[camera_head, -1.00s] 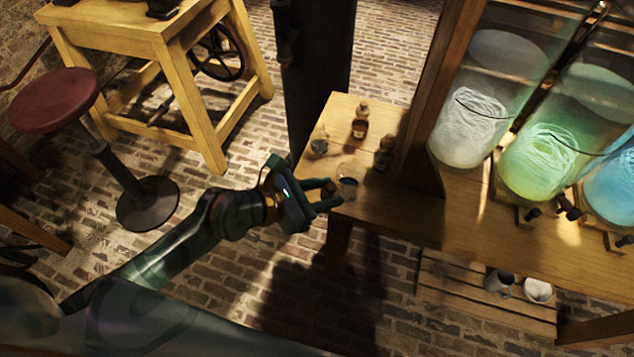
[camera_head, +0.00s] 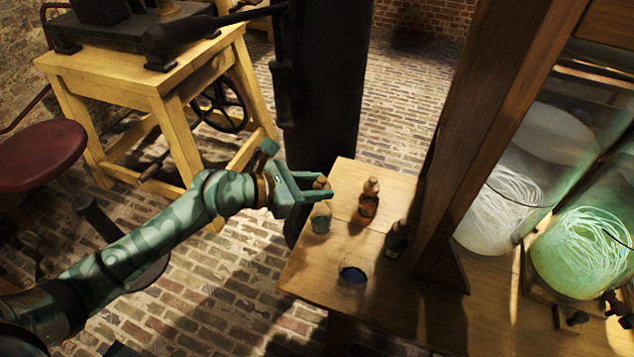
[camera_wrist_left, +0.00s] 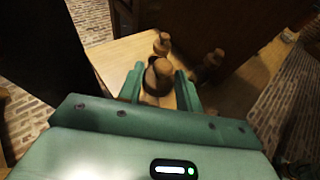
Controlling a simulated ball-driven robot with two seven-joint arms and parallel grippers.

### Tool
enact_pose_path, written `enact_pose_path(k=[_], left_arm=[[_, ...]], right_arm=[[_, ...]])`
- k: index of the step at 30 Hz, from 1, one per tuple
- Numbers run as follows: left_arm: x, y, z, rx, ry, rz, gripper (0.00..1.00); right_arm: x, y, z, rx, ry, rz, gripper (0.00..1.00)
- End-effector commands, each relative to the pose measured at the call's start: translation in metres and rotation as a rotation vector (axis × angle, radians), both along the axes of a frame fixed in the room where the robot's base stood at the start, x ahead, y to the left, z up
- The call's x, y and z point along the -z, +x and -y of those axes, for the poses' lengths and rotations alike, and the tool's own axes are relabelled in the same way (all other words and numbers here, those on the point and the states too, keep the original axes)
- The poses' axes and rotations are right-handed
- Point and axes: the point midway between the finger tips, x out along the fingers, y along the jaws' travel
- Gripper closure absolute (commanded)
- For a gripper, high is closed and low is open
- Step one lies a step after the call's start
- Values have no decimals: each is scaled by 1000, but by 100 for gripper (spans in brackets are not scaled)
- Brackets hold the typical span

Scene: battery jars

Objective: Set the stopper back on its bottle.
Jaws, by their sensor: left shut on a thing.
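My left gripper (camera_head: 327,188) is shut on a light brown stopper (camera_head: 321,183) at the table's left edge. In the left wrist view the stopper (camera_wrist_left: 161,70) sits between the two green fingers (camera_wrist_left: 159,88). A small greenish glass bottle (camera_head: 321,222) stands right below the fingers. The fingers cover its top, so I cannot tell whether the stopper touches its mouth. An amber bottle (camera_head: 369,203) with a stopper in it stands to the right. A dark bottle (camera_head: 396,240), also stoppered, stands farther right. My right gripper is not in view.
A small open glass with dark blue contents (camera_head: 353,274) stands nearer the front of the wooden table (camera_head: 315,270). A thick wooden post (camera_head: 470,140) and large glowing jars (camera_head: 585,250) rise at the right. A dark column (camera_head: 320,90) stands behind the gripper.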

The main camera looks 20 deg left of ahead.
Motion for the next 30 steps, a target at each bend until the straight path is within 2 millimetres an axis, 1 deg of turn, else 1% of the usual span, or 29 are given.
enact_pose_path(k=[1, 3, 6, 9, 13, 30], left_arm=[[13, 0, 0, -1, 0, -6, 86], [22, 0, 0, -1, 0, -6, 86], [34, 0, 0, -1, 0, -6, 86], [40, 0, 0, -1, 0, -4, 86], [42, 0, 0, 0, 0, -1, 86], [39, 0, 0, -1, 0, 0, 86]], right_arm=[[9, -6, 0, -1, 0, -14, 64], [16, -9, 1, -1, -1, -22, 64], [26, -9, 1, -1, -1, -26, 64], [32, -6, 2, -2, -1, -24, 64], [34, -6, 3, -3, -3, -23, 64], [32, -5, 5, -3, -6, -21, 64]])
